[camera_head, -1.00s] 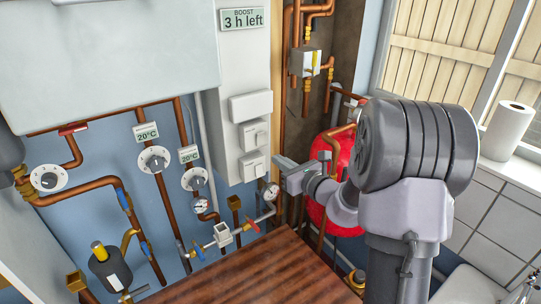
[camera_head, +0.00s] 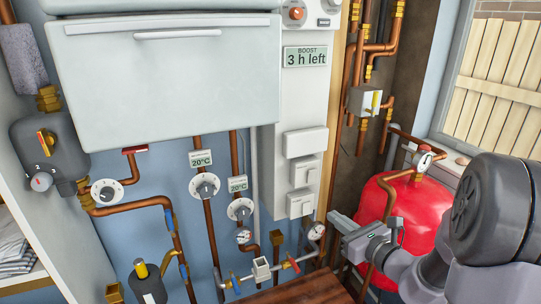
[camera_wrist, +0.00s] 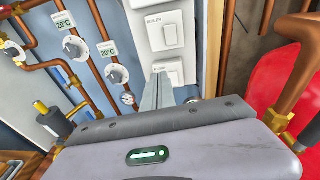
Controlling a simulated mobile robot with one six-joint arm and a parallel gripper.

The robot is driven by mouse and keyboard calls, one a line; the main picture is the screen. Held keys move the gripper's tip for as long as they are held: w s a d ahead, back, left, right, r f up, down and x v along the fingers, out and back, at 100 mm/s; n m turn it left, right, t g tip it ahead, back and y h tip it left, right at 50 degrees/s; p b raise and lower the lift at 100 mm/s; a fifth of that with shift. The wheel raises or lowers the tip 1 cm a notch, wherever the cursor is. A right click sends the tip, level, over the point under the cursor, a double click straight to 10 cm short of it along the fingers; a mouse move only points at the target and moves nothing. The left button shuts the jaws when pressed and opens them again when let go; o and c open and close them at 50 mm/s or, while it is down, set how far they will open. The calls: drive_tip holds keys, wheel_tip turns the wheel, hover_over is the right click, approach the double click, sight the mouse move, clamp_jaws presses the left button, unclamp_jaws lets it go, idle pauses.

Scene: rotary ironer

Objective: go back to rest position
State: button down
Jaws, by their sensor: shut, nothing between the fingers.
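My gripper (camera_head: 338,222) is in the lower right of the head view, in front of the copper pipes and just left of the red tank. Its fingers are together with nothing between them, pointing left toward the wall. In the wrist view my gripper (camera_wrist: 157,92) shows its closed fingers pointing up at the lower white switch marked PUMP. It appears apart from the wall fittings. The rest of my arm is cut off at the right edge of the head view.
A red tank (camera_head: 418,207) stands behind my arm. Two dials (camera_head: 204,186) marked 20°C, gauges and copper pipes line the blue wall. A wooden top (camera_head: 300,290) lies below.

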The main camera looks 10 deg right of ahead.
drive_tip(key=s+a+n+g+y+b, duration=0.1)
drive_tip(key=s+a+n+g+y, duration=0.2)
drive_tip(key=a, duration=0.4)
drive_tip(key=s+a+r+n+g+y+b, duration=0.1)
drive_tip(key=s+a+n+g, duration=0.1)
drive_tip(key=s+a+n, duration=0.35)
drive_tip(key=s+a+n+g+y+b, duration=0.1)
drive_tip(key=s+a+n+g, duration=0.15)
drive_tip(key=a+n, duration=0.4)
drive_tip(key=s+f+n+g+h+b, duration=0.1)
drive_tip(key=s+f+n+h+b, duration=0.1)
drive_tip(key=s+n, duration=0.4)
drive_tip(key=s+f+n+g+h+b, duration=0.1)
drive_tip(key=s+f+n+h+b, duration=0.1)
drive_tip(key=s+n+h, duration=0.3)
drive_tip(key=s+d+n, duration=0.1)
drive_tip(key=s+n, duration=0.1)
drive_tip(key=s, duration=0.2)
drive_tip(key=shift+s+f+h, duration=0.2)
drive_tip(key=shift+f+h, duration=0.1)
drive_tip(key=shift+g, duration=0.25)
